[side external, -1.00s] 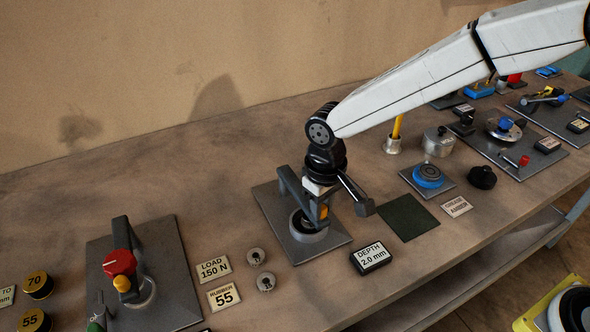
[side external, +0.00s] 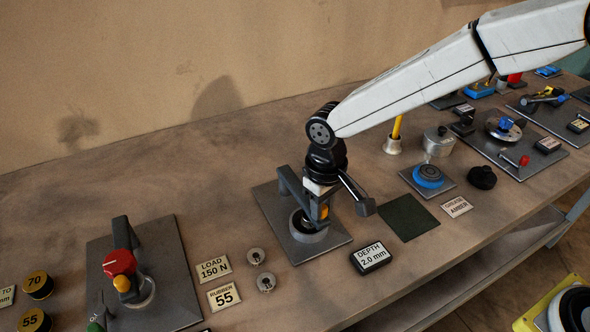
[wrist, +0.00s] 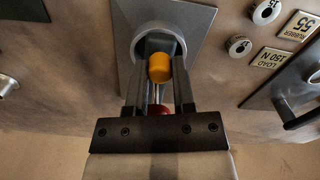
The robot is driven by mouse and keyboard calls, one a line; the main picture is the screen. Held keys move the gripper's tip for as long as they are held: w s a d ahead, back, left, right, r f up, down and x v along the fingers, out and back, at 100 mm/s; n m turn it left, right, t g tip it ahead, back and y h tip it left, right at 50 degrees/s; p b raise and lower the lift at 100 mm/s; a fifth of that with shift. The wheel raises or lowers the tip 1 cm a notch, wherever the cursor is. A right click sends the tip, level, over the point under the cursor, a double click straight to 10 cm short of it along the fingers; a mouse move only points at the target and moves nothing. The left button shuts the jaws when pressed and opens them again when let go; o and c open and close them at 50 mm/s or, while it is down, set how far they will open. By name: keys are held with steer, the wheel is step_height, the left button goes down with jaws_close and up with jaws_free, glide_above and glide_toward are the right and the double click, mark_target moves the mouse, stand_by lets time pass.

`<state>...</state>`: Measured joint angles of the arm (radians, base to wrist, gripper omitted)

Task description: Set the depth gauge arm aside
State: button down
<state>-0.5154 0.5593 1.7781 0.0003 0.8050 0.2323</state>
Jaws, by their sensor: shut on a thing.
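In the side view, a grey metal plate (side external: 269,203) bears a round grey cup (side external: 306,236) and a dark grey upright arm (side external: 290,184), which I take for the depth gauge arm. An orange knob (side external: 324,212) shows beside it, low above the cup. My gripper (wrist: 158,82) points down over the plate. In the wrist view its fingers are closed in around the dark part behind the orange knob (wrist: 160,67), with a red knob (wrist: 161,109) nearer the palm. The exact grip contact is hidden.
A similar station with a red knob (side external: 119,262) stands at left. Two small weights (side external: 256,256) and the label cards lie between the stations. A "DEPTH 2.0 mm" block (side external: 371,257) sits near the front edge. A dark green mat (side external: 408,217) to the right is empty.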

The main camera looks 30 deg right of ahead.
steer(key=shift+d+r, duration=0.1)
steer(key=w+d+n, duration=0.5)
steer(key=d+n, duration=0.4)
steer(key=d, duration=0.2)
steer(key=w+d+n, duration=0.4)
steer(key=w+n, duration=0.4)
steer(key=w, duration=0.2)
steer(key=shift+w+d, duration=0.15)
stand_by(0.4)
steer(key=shift+c, duration=2.3)
jaws_free()
